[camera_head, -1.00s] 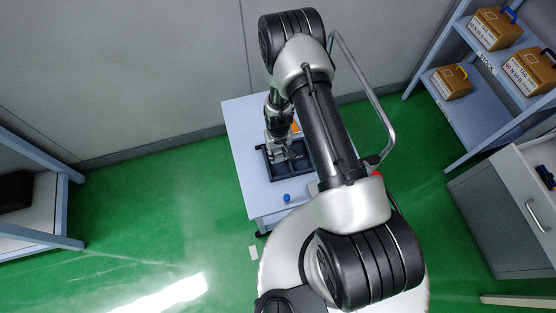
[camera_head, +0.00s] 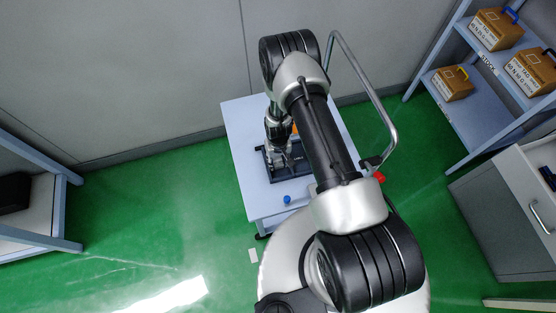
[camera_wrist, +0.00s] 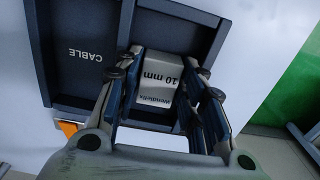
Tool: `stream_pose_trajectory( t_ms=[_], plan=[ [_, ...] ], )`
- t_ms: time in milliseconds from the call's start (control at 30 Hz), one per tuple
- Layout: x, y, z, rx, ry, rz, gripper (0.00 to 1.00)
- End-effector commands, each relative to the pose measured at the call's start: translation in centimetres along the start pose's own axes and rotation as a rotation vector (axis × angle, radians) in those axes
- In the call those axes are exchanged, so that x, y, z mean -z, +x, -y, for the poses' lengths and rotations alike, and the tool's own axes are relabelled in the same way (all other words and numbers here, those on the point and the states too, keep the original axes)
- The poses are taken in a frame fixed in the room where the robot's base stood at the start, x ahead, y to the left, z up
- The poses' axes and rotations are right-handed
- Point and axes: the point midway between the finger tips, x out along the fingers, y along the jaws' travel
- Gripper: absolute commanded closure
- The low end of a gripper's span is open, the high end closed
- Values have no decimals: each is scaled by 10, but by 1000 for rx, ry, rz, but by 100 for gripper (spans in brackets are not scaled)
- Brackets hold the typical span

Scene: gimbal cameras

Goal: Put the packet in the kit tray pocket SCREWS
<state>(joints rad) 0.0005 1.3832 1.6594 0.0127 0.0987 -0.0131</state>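The packet (camera_wrist: 163,76) is pale, with "10 mm" and "Wendlefix" printed on it, upside down in the wrist view. My gripper (camera_wrist: 168,66) has its two fingers on either side of the packet and appears shut on it. The dark kit tray (camera_head: 303,156) lies on the table under my gripper, which also shows in the head view (camera_head: 277,150). In the wrist view a tray pocket marked CABLE (camera_wrist: 86,54) is left of the packet. The packet is over the pocket area to its right; I cannot tell whether it touches the floor. No SCREWS label is visible.
The light table (camera_head: 243,128) has free room left of the tray. A small blue object (camera_head: 287,200) stands near its front edge. An orange thing (camera_wrist: 67,129) is beside the tray. Shelves with boxes (camera_head: 452,83) stand at the right, a drawer cabinet (camera_head: 505,215) below them.

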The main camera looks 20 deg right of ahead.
Motion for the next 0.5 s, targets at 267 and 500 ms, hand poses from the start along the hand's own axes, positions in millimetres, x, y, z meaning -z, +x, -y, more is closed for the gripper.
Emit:
stream_pose_trajectory(
  t_ms=[267, 500],
  plan=[
    [0, -1, 0, 0, 0, 0, 59],
    [2, -28, 0, 0, 0, -2, 59]
  ],
)
